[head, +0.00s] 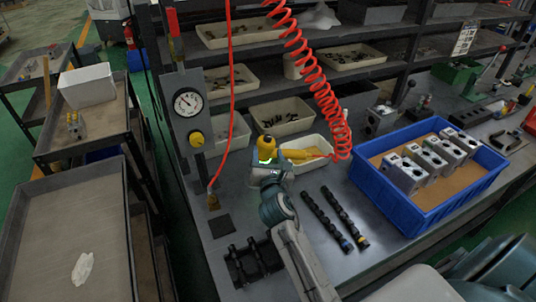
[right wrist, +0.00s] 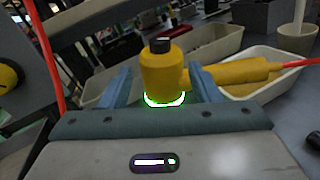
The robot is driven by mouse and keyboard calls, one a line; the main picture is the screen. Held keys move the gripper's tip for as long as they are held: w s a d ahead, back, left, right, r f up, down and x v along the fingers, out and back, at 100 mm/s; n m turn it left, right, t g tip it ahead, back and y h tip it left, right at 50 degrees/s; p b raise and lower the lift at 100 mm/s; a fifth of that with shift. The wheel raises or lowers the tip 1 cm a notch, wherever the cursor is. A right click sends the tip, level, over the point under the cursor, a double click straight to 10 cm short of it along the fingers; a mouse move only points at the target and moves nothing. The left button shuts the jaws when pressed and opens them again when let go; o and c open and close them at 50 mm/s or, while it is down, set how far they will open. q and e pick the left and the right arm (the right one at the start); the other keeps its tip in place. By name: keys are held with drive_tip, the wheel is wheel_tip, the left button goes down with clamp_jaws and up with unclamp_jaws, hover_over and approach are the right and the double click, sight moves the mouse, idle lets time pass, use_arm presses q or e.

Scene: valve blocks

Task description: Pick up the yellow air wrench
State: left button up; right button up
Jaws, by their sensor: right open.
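The yellow air wrench (head: 267,149) is at the middle of the head view, over the grey bench. Its handle points right, towards a red coiled hose (head: 318,85). In the right wrist view the wrench (right wrist: 160,76) has an upright yellow body with a black cap, and its handle runs right to a red hose. My right gripper (head: 264,170) is open, with the wrench body between its two blue-grey fingers (right wrist: 158,90). A gap shows on each side of the body in the wrist view. The body's lower end is hidden behind the gripper. My left gripper is not in view.
A blue crate (head: 395,217) with several metal valve blocks stands to the right. Two dark bars (head: 323,218) lie in front of the wrench. Cream bins (head: 284,115) stand behind it. A gauge post (head: 188,110) rises at left.

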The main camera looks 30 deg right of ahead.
sight(267, 148)
drive_tip(key=x, duration=0.4)
drive_tip(key=shift+w+d+f, duration=0.1)
drive_tip(key=shift+w+f, duration=0.2)
drive_tip(key=shift+s, duration=0.1)
drive_tip(key=shift+r, duration=0.1)
drive_tip(key=shift+c, duration=0.5)
drive_tip(key=c, duration=0.7)
drive_tip(key=shift+r, duration=0.15)
drive_tip(key=shift+c, duration=1.2)
drive_tip(key=shift+r+p, duration=0.1)
drive_tip(key=shift+p, duration=0.2)
